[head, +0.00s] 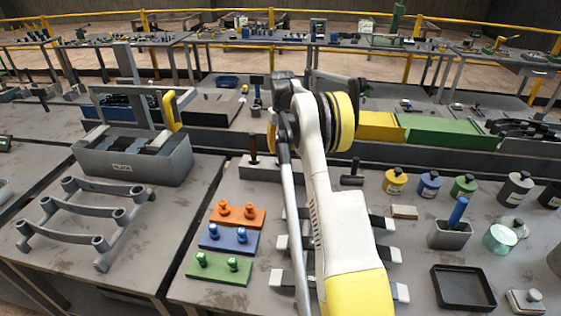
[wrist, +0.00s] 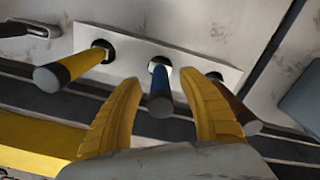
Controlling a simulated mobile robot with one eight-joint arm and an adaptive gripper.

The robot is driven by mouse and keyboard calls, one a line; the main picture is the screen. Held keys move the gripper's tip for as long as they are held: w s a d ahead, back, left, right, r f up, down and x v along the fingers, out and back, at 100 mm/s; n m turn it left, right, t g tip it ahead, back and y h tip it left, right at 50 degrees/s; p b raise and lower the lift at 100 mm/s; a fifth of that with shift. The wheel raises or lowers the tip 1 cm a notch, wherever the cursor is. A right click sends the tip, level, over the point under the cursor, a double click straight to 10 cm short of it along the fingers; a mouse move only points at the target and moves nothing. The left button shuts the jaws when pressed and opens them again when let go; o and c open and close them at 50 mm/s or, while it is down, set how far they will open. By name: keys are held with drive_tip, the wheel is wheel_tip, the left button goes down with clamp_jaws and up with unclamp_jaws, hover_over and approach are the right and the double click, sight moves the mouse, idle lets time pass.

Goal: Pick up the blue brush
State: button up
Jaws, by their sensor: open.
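A blue handle (wrist: 160,84) with a grey end stands in the middle hole of a pale slotted holder (wrist: 208,62) in the wrist view. I take it for the blue brush, though its lower part is hidden in the hole. My gripper (wrist: 160,80) is open, with one yellow finger on each side of the blue handle and visible gaps between. In the head view my arm hides the blue handle and the fingers; part of the holder (head: 262,170) shows left of the arm.
A yellow-black handle (wrist: 75,68) and a brown handle (wrist: 238,108) stand in the holder's neighbouring holes, the brown one close to the right finger. A grey cup (head: 449,237) with another blue-handled item stands right. A grey toolbox (head: 135,163) stands left.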

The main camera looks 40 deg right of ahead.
sight(282, 156)
wheel_tip(282, 156, down, 5)
drive_tip(key=shift+w+r+b, duration=0.1)
drive_tip(key=shift+b, duration=0.8)
clamp_jaws()
drive_tip(key=shift+r, duration=0.1)
